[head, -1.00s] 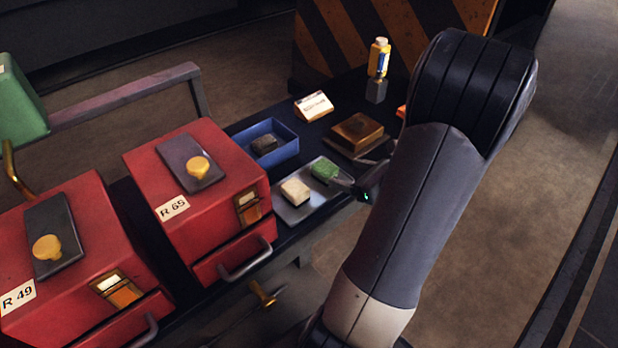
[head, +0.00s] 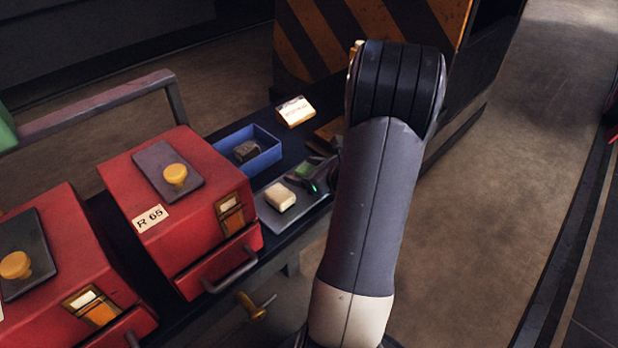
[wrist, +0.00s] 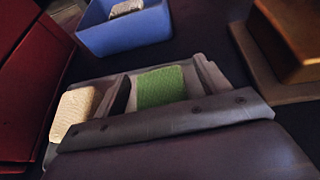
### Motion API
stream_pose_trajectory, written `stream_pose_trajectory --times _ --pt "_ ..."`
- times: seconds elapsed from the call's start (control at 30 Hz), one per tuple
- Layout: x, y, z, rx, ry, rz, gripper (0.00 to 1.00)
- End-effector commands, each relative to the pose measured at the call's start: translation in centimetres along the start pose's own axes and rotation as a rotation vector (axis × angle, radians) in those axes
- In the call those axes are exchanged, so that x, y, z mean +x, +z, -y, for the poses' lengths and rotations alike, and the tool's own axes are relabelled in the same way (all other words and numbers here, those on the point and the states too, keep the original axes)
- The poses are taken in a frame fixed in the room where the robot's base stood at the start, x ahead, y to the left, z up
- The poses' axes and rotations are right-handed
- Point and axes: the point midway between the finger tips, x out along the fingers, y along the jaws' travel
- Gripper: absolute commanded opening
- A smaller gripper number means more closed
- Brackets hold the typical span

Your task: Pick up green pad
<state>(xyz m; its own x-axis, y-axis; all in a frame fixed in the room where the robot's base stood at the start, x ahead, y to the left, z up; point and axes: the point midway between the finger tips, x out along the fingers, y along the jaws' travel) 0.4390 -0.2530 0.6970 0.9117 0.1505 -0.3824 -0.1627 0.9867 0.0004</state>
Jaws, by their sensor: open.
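The green pad (wrist: 161,87) lies on the grey tray (head: 270,218), beside a cream pad (head: 280,197). The cream pad also shows at the left in the wrist view (wrist: 76,110). My gripper (wrist: 163,85) is open, with one finger on each side of the green pad. The left finger stands between the green pad and the cream pad. In the head view the green pad (head: 305,170) is partly hidden by my gripper. I cannot tell whether the fingers touch the pad.
A blue bin (head: 247,150) holding a dark block stands behind the tray. A red box labelled R 65 (head: 190,215) stands to the left. A brown block (wrist: 293,40) is at the right in the wrist view. A white label card (head: 295,111) stands farther back.

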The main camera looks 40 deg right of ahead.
Motion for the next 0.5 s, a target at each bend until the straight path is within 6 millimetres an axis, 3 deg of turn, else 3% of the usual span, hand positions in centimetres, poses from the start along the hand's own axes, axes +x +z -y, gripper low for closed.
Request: stream_pose_trajectory --times 0.23,0.5 --pt "0.14 0.03 0.00 0.000 0.000 0.000 0.71" --pt "0.12 0.02 0.00 0.000 0.000 0.000 0.49"
